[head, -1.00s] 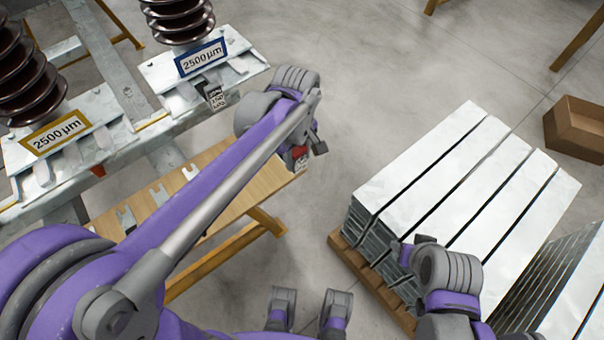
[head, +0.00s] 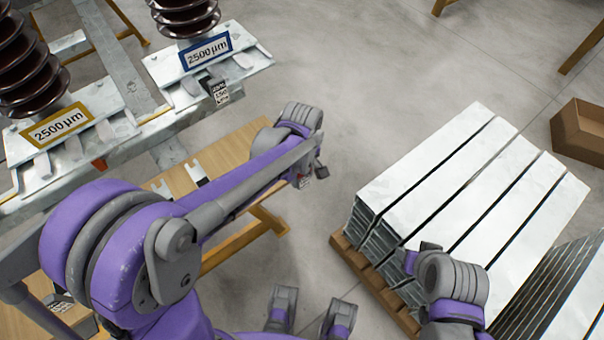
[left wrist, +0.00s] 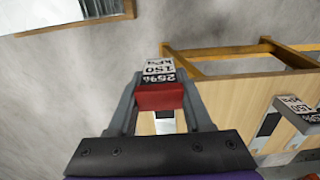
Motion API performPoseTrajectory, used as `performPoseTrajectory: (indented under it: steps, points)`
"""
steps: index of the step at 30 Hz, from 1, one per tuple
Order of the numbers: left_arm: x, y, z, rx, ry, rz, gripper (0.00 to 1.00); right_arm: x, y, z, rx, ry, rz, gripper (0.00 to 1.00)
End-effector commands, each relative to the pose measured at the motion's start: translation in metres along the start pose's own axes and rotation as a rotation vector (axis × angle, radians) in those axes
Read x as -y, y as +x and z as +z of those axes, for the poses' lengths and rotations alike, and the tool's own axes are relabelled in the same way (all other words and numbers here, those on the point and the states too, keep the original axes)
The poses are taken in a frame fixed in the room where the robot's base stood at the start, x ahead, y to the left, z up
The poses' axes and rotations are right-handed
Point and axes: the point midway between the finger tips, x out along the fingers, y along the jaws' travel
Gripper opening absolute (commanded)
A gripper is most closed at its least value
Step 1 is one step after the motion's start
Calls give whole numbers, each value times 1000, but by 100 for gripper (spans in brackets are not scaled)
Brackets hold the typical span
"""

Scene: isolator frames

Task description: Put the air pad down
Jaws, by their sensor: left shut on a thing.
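My left gripper (left wrist: 161,103) is shut on the air pad, a red block (left wrist: 160,96) with a black-and-white printed label (left wrist: 158,68), which sits between its two grey fingers. In the head view my left gripper (head: 309,175) is small and hangs past the right end of the wooden bench (head: 235,150), over or near its edge; the pad is mostly hidden there. In the left wrist view the bench (left wrist: 225,105) lies below and to the right of the held pad. No contact between pad and bench shows.
A steel frame (head: 150,125) with dark ribbed insulators (head: 185,17) and "2500 µm" signs stands at left. Another labelled block (head: 218,92) sits at its edge. Stacked metal beams (head: 430,175) lie on a pallet at right, near a cardboard box (head: 580,130).

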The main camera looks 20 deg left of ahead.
Motion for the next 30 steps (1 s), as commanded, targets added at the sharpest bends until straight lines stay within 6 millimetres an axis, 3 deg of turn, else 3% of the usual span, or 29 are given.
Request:
performPoseTrajectory:
  steps: [7, 8, 12, 23, 30]
  points:
    - [0, 4, 0, 0, 0, 0, 0, 0, 3, 2, 1, 0, 0, 50]
    - [0, 3, 0, 0, 0, 0, 55, 0, 2, 2, 1, 0, 0, 50]
    - [0, 3, 0, 0, 0, 0, 80, 0, 2, 1, 1, 0, 0, 50]
    - [0, -2, 0, 0, 0, 0, 80, 0, -1, -1, -1, 0, 0, 50]
    - [0, -43, 0, 0, 0, 0, 80, 0, -6, -4, -2, 0, 0, 50]
